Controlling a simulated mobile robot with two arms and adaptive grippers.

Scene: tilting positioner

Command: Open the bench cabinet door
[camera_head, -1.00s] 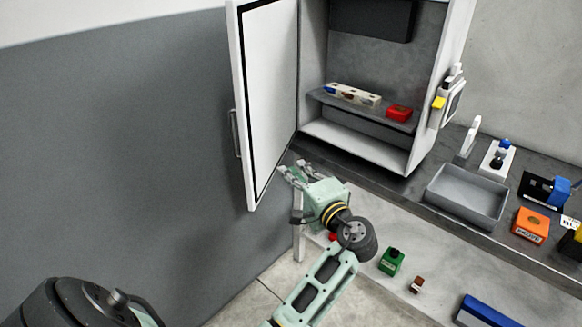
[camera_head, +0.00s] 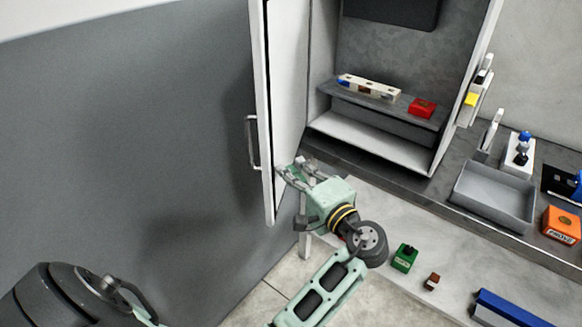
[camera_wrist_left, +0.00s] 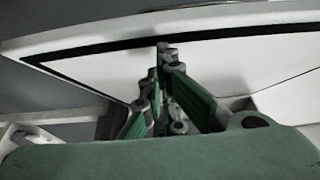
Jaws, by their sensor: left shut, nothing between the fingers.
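The bench cabinet (camera_head: 468,75) stands on the bench with its white door (camera_head: 291,95) swung open on the left side. The door is seen nearly edge-on, with its inner face toward the right and its bar handle (camera_head: 251,143) on the outer side. My left gripper (camera_head: 290,172) is shut and empty at the lower part of the door's inner side. In the left wrist view, the fingers (camera_wrist_left: 163,52) reach up to the white inner panel and black seal of the door (camera_wrist_left: 240,55); whether they touch is unclear. My right gripper is not in view.
A grey tray (camera_head: 495,196) and an orange box (camera_head: 562,224) sit on the bench. A green block (camera_head: 404,257) lies lower down. Left of the door is a clear grey wall.

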